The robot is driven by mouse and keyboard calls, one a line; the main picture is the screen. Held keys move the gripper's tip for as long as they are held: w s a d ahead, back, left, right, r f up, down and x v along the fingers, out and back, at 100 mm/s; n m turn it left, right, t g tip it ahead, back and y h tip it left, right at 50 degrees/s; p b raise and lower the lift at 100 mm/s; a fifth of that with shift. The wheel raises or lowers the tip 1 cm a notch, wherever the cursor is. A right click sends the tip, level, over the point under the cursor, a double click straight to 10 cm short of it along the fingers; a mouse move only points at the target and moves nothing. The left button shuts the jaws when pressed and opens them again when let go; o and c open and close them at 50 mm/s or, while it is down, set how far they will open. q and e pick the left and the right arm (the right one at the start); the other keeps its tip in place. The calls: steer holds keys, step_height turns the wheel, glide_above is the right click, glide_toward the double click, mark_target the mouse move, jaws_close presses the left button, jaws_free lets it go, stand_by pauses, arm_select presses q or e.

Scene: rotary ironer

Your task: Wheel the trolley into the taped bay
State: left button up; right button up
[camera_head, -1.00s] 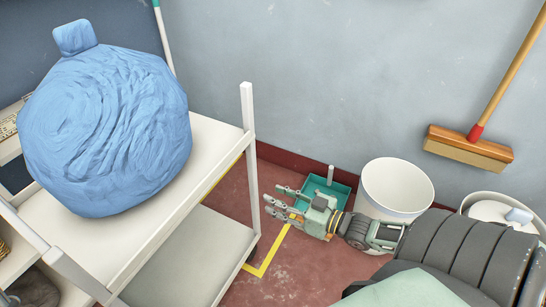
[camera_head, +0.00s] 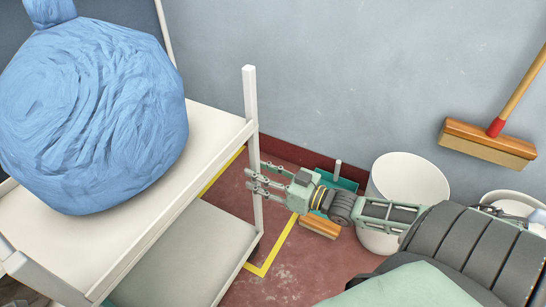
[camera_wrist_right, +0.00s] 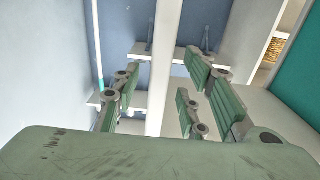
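The white two-shelf trolley (camera_head: 207,155) stands at the left with a large blue bundle (camera_head: 95,120) on its top shelf. Yellow floor tape (camera_head: 277,247) marks a corner of the bay beside the trolley's right post; another strip shows behind the post, and the trolley hides the rest. My right gripper (camera_head: 262,178) is at that post (camera_head: 251,110), below the top shelf. In the right wrist view, the post (camera_wrist_right: 165,65) stands between the open fingers (camera_wrist_right: 160,95), with gaps on both sides. I do not see my left gripper.
A teal dustpan (camera_head: 345,184) and a wood-backed brush (camera_head: 320,226) lie by the wall behind my right wrist. A white bin (camera_head: 408,180) stands to their right. A broom (camera_head: 488,142) is against the grey wall. Red floor in front of the tape is clear.

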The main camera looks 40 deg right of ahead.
steer(key=shift+b+x, duration=0.35)
steer(key=shift+x, duration=0.9)
steer(key=shift+c, duration=0.4)
jaws_close()
